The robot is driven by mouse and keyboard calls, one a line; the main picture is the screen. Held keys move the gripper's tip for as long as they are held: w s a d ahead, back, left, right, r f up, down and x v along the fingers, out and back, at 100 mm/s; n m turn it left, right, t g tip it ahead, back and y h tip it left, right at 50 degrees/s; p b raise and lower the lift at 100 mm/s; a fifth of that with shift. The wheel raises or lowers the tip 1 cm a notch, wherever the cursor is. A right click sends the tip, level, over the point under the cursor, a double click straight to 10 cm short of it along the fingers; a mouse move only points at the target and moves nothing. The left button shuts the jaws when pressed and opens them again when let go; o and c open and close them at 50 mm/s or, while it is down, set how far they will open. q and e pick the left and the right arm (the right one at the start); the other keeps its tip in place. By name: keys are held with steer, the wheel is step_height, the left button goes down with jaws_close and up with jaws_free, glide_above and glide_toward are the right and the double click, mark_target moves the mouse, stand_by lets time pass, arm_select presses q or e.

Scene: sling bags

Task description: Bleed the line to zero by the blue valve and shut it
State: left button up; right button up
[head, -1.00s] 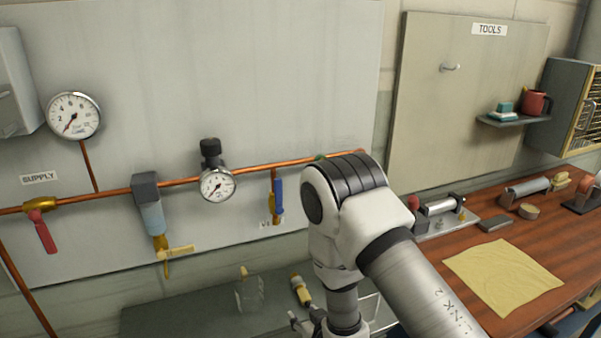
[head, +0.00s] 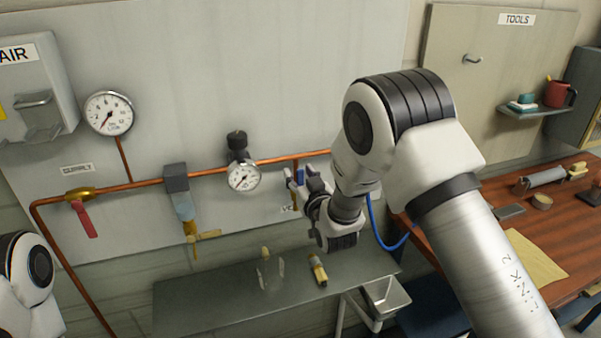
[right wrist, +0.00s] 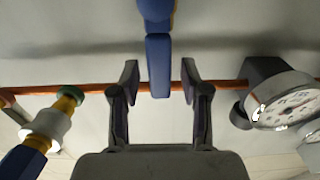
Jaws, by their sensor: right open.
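The blue valve handle (head: 301,176) hangs at the copper pipe, right of the regulator, mostly hidden by my right gripper (head: 302,184) in the head view. In the right wrist view the blue handle (right wrist: 158,65) stands between the two fingers of my open right gripper (right wrist: 158,90), with a gap on each side. The regulator gauge (head: 243,177) is on the pipe left of the gripper; it also shows in the right wrist view (right wrist: 285,103). Its reading is too small to tell. Part of my left arm shows at the lower left; its gripper is out of view.
A red supply valve handle (head: 84,218) hangs at the left, below the supply gauge (head: 109,113). A filter (head: 183,205) hangs between it and the regulator. A grey shelf (head: 215,297) lies below, with a yellow-black fitting (head: 317,268). A blue hose (head: 387,238) runs behind my right arm.

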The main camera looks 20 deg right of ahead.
jaws_close()
steer(key=shift+f, duration=0.1)
steer(key=shift+d, duration=0.1)
steer(key=d+f+m+b, duration=0.6)
steer(key=m+b, duration=0.8)
steer(key=m, duration=0.4)
steer(key=shift+d+f, duration=0.15)
steer(key=shift+f, duration=0.15)
steer(key=shift+w, duration=0.1)
stand_by(0.4)
